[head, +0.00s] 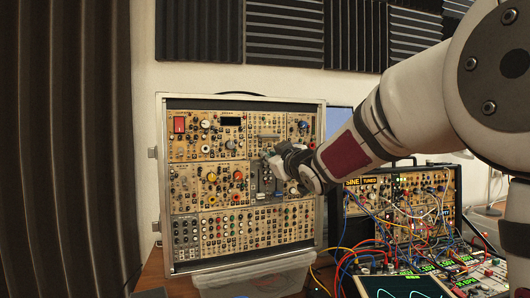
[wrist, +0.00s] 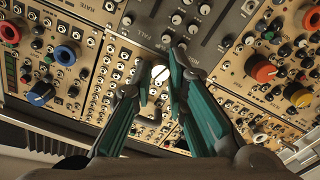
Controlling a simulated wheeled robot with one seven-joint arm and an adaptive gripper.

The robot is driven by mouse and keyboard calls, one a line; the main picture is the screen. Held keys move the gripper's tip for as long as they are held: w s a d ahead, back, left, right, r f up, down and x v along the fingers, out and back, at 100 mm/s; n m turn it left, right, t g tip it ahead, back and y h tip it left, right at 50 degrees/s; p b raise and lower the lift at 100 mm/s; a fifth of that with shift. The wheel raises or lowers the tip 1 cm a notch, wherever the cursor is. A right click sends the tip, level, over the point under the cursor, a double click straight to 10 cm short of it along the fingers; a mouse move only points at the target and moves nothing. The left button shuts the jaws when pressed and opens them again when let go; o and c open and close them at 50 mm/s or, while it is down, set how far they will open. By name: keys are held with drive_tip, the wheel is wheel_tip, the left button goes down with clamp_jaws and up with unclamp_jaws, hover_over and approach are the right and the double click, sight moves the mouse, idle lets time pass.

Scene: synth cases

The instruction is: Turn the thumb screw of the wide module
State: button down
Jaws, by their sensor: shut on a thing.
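My gripper (head: 276,164) reaches in from the right to the front of the large synth case (head: 161,200), at a grey module in its middle part. In the wrist view, the two green fingers of my gripper (wrist: 160,70) close around a small pale slotted thumb screw (wrist: 159,74). It sits on a tan panel just below the dark slider module (wrist: 195,22). The fingers hide part of the panel around the screw. In the head view my gripper hides the screw, and the edges of the wide module are hard to tell.
Coloured knobs crowd both sides, including a blue knob (wrist: 40,93) and an orange knob (wrist: 259,69). A second synth case (head: 400,205) with many patch cables stands at the right. A clear plastic bin (head: 255,277) stands in front of the large case.

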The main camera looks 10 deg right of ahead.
drive_tip(key=m+p, duration=1.7)
drive_tip(key=m, duration=0.9)
drive_tip(key=shift+d, duration=0.1)
drive_tip(key=shift+m, duration=0.3)
drive_tip(key=c, duration=1.6)
unclamp_jaws()
drive_tip(key=shift+o, duration=0.2)
drive_tip(key=shift+f, duration=0.1)
